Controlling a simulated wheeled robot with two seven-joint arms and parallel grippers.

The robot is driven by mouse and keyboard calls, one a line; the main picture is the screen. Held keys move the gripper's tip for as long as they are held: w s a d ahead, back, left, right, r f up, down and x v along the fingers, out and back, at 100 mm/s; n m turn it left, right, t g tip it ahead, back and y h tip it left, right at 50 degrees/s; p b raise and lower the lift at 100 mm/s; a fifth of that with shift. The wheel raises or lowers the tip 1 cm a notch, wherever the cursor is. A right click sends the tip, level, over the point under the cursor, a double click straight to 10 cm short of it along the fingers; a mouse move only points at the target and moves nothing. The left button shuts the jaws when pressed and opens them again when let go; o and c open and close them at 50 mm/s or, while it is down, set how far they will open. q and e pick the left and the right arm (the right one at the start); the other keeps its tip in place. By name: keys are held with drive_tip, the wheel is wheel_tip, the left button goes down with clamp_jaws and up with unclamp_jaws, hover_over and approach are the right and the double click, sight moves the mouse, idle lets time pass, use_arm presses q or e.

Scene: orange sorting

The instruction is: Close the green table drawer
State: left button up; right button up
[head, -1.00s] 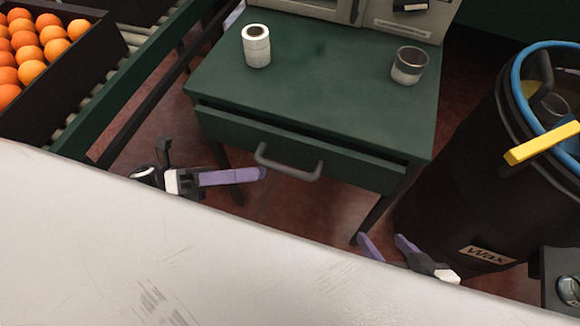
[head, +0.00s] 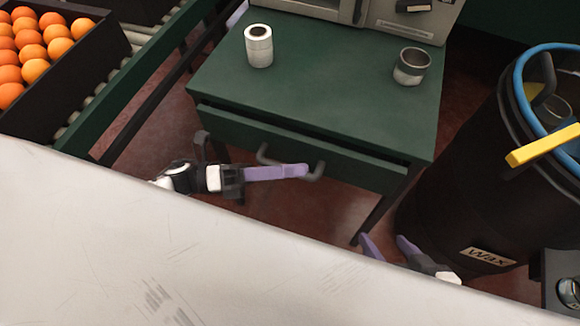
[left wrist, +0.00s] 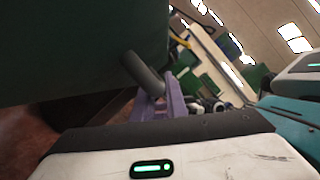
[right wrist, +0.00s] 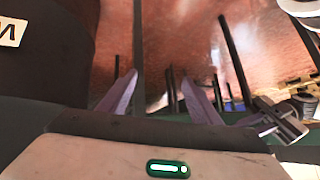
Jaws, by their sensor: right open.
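The green table (head: 320,75) has a drawer (head: 300,148) standing a little open, with a dark gap above its front. A grey bar handle (head: 266,156) is on the drawer front. My left gripper (head: 306,171) is in front of the drawer, its purple fingers close together and overlapping the handle in the head view. In the left wrist view, the handle (left wrist: 140,72) is right beside the fingertips (left wrist: 165,90); I cannot tell whether they touch. My right gripper (head: 386,243) is open and empty, low near the table's right front leg; its spread fingers show in the right wrist view (right wrist: 160,90).
A white roll (head: 259,46) and a metal cup (head: 411,66) stand on the table. A black wax barrel (head: 450,205) is at the right. A crate of oranges (head: 98,50) is at upper left. A pale surface (head: 200,260) fills the foreground.

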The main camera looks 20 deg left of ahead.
sight(307, 157)
use_arm(q)
clamp_jaws()
use_arm(e)
drive_tip(key=shift+f, duration=0.1)
use_arm(q)
drive_tip(key=w+b, duration=0.2)
drive_tip(key=w, duration=0.1)
drive_tip(key=shift+f, duration=0.1)
drive_tip(key=shift+w, duration=0.15)
use_arm(e)
drive_tip(key=shift+a+f+n+g, duration=0.3)
drive_tip(key=shift+a+f+g, duration=0.1)
drive_tip(key=shift+a, duration=0.15)
use_arm(q)
drive_tip(key=o, duration=0.7)
unclamp_jaws()
use_arm(e)
drive_tip(key=shift+w, duration=0.1)
use_arm(q)
drive_tip(key=shift+a, duration=0.1)
drive_tip(key=v, duration=1)
